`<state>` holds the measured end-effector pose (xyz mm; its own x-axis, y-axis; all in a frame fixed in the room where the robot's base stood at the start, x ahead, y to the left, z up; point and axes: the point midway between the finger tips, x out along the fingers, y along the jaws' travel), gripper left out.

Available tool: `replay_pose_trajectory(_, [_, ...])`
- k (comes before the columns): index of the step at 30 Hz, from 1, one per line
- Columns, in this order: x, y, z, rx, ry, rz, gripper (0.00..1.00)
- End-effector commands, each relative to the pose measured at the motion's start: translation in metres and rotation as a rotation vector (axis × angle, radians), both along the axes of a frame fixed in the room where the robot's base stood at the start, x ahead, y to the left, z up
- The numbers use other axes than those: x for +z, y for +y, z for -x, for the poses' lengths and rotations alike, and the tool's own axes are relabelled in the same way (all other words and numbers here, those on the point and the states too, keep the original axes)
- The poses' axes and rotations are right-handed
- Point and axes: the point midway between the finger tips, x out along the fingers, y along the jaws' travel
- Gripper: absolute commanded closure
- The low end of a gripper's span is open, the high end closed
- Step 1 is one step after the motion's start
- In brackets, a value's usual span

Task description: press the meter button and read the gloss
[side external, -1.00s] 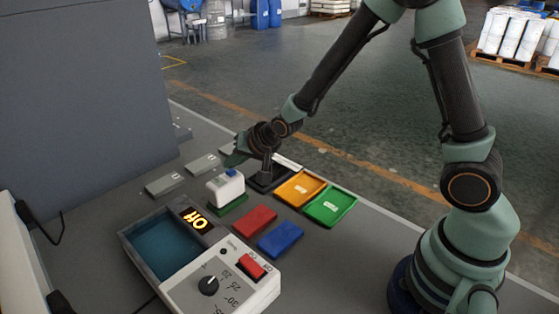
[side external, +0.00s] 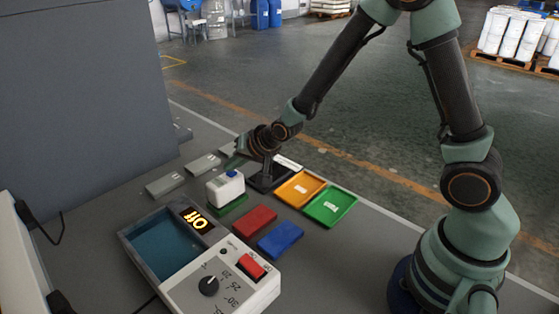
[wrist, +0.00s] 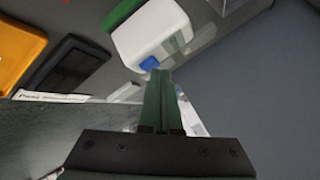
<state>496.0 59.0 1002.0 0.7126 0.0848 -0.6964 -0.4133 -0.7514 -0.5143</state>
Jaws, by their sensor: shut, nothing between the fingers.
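The white meter (side external: 226,188) sits on a green panel (side external: 231,206) in the side view, with a blue button (side external: 232,173) on top. My gripper (side external: 234,164) is just beyond it, its green fingers pointing down and left, close above the button. In the wrist view the meter (wrist: 150,32) is at top centre. The shut, empty fingers (wrist: 160,76) end right beside the blue button (wrist: 149,62). I cannot tell whether they touch it. No gloss reading is legible on the meter.
A bath unit (side external: 228,281) with an orange lit display, knob and red switch stands in front. Red (side external: 255,220) and blue (side external: 280,239) panels lie beside it. Orange (side external: 300,188) and green (side external: 330,206) trays lie right. Grey plates (side external: 165,184) lie left.

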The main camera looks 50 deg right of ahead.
Motion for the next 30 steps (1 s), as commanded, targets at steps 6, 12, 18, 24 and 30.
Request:
replay_pose_trajectory(6, [-0.002,0.000,0.000,0.000,0.001,0.000,1.00])
replay_pose_trajectory(12, [-0.001,0.000,0.000,0.000,0.001,0.000,1.00])
replay_pose_trajectory(18, [0.006,0.000,0.000,0.000,-0.001,0.000,1.00])
replay_pose_trajectory(24, [0.015,0.000,0.000,0.000,0.000,0.000,1.00])
replay_pose_trajectory(30, [0.016,0.000,0.001,0.000,0.001,0.000,1.00])
